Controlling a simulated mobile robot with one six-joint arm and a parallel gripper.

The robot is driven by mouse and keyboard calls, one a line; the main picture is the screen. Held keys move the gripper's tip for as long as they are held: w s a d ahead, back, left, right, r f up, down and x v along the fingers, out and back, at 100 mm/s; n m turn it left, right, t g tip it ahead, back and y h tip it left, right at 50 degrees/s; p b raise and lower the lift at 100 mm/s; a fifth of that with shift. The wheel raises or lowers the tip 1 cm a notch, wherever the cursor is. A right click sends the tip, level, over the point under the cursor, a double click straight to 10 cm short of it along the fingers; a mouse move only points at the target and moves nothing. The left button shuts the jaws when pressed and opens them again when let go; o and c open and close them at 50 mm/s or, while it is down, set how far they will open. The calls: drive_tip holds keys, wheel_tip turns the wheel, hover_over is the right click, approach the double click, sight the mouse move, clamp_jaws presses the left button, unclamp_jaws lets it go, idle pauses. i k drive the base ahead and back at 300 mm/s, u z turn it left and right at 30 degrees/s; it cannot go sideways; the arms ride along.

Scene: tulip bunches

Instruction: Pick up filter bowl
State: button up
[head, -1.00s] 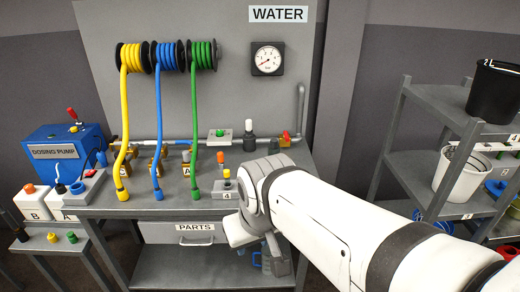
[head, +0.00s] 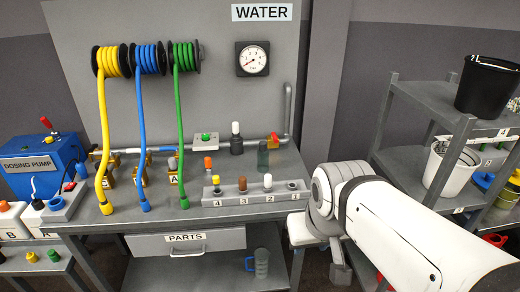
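A translucent dark-green cup (head: 263,156), which looks like the filter bowl, stands upright towards the back right of the bench, near the pipe. Nothing holds it. The end of my arm, with my gripper (head: 340,272), hangs beyond the bench's right end, to the right of and below the cup in the picture. The gripper is apart from the cup. Its fingers are mostly hidden by the wrist, so their opening does not show.
A grey block (head: 256,193) with numbered sockets sits at the bench's front right. A clear blue-grey jug (head: 258,263) stands on the lower shelf. Hoses hang at the left. A shelf rack (head: 430,98) with buckets stands at the right.

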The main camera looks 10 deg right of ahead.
sight(262, 153)
drive_tip(key=u, duration=0.05)
drive_tip(key=i, duration=1)
drive_tip(key=z, duration=0.05)
drive_tip(key=k, duration=1.1)
drive_tip(key=u, duration=0.55)
drive_tip(key=i, duration=1.45)
drive_tip(key=z, duration=0.55)
